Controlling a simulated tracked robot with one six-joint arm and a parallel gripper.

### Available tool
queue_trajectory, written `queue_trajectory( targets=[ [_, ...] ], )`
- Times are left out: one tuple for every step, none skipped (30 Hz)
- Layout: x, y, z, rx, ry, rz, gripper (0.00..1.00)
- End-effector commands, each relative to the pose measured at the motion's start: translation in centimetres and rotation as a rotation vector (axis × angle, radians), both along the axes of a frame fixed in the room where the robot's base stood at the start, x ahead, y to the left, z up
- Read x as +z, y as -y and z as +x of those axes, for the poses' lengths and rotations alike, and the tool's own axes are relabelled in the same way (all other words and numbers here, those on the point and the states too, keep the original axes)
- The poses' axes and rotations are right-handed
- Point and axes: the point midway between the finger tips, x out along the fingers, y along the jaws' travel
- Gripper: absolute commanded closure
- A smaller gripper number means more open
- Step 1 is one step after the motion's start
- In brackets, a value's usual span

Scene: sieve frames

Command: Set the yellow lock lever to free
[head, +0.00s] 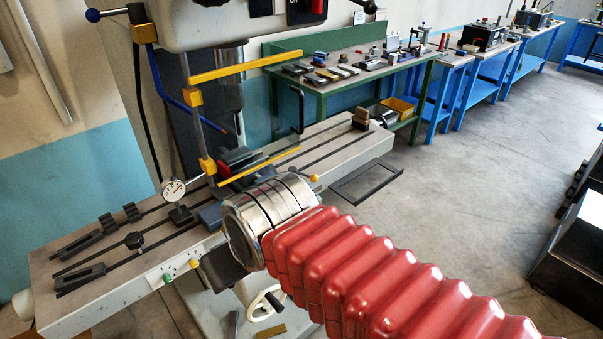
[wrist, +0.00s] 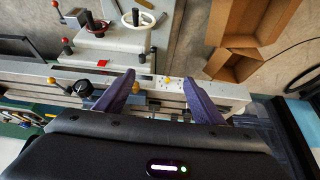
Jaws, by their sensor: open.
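Small yellow parts show on the front edge of the milling machine table (head: 120,285). One yellow part (head: 194,264) is left of my steel wrist, near a green knob (head: 167,278). Another yellow knob (head: 313,178) is just right of the wrist. I cannot tell for certain which is the lock lever. In the wrist view my gripper (wrist: 158,78) is open, its two purple fingers apart with nothing held. A yellow knob (wrist: 136,87) sits close beside the left finger, and a smaller yellow spot (wrist: 167,79) lies between the fingertips. In the head view my wrist hides the fingers.
Yellow guard bars (head: 230,68) and a dial gauge (head: 174,190) stand above the table. A handwheel (head: 265,300) is below it. The wrist view shows another handwheel (wrist: 138,17) and open cardboard boxes (wrist: 235,65).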

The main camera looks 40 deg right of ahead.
Motion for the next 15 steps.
queue_trajectory(
  targets=[
    [0.0,0.0,0.0,0.000,0.000,0.000,0.38],
    [0.0,0.0,0.0,0.000,0.000,0.000,0.38],
    [0.0,0.0,0.0,0.000,0.000,0.000,0.38],
    [0.0,0.0,0.0,0.000,0.000,0.000,0.38],
    [0.0,0.0,0.0,0.000,0.000,0.000,0.38],
    [0.0,0.0,0.0,0.000,0.000,0.000,0.38],
    [0.0,0.0,0.0,0.000,0.000,0.000,0.38],
    [0.0,0.0,0.0,0.000,0.000,0.000,0.39],
    [0.0,0.0,0.0,-0.001,0.000,0.000,0.42],
    [0.0,0.1,0.0,-0.002,0.000,0.000,0.44],
    [0.1,0.1,0.0,-0.005,0.000,0.001,0.46],
    [0.1,0.3,0.0,-0.012,0.000,0.001,0.49],
    [0.0,0.5,0.0,-0.018,-0.001,0.000,0.51],
    [0.0,0.8,0.0,-0.027,-0.003,0.000,0.53],
    [-0.3,1.2,0.0,-0.042,-0.011,0.000,0.56]
  ],
)
